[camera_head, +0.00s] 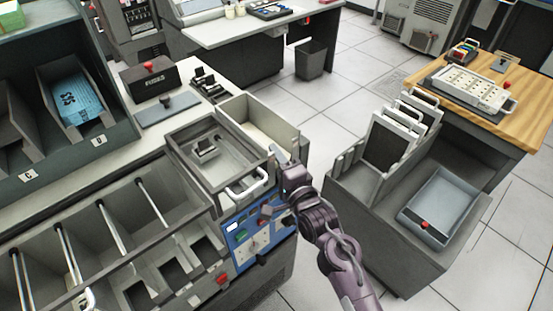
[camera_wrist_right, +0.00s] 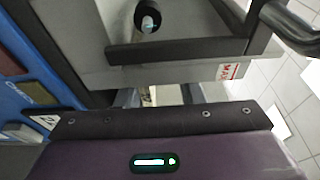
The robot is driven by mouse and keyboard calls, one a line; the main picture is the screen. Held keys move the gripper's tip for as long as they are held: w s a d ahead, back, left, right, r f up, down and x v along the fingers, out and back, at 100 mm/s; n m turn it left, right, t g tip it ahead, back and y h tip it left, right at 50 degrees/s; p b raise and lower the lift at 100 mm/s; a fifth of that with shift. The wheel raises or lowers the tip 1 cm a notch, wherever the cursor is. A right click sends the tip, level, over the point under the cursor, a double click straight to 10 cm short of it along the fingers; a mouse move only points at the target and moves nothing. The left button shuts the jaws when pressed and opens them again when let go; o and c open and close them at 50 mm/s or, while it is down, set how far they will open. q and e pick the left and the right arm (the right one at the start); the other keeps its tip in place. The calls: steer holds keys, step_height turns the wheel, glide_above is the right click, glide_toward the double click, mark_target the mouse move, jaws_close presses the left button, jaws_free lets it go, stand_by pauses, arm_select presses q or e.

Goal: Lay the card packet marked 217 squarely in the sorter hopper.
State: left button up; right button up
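A blue card packet (camera_head: 76,100) stands in a bin of the dark rack at the far left, above a label that looks like D. The number on it is too small to read surely, and I make out no 217. What looks like the sorter hopper (camera_head: 178,146) is a grey open-topped tray with a small dark block (camera_head: 205,149) inside. My right gripper (camera_head: 289,154) is at the machine's right end, beside the hopper's front right corner. It also shows in the right wrist view (camera_wrist_right: 160,96), its two fingers apart with nothing visible between them. My left gripper is out of view.
A cream open box (camera_head: 262,122) sits behind the hopper. A white loop handle (camera_head: 248,187) and a blue control panel (camera_head: 255,235) are close to my right arm. Sorter pockets (camera_head: 150,225) run along the lower left. A grey cart (camera_head: 395,245) stands to the right.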

steer(key=shift+s, duration=0.1)
steer(key=shift+s+d+f, duration=0.1)
steer(key=shift+s+d, duration=0.05)
steer(key=shift+s, duration=0.15)
steer(key=b+v, duration=0.1)
steer(key=v, duration=0.6)
stand_by(0.3)
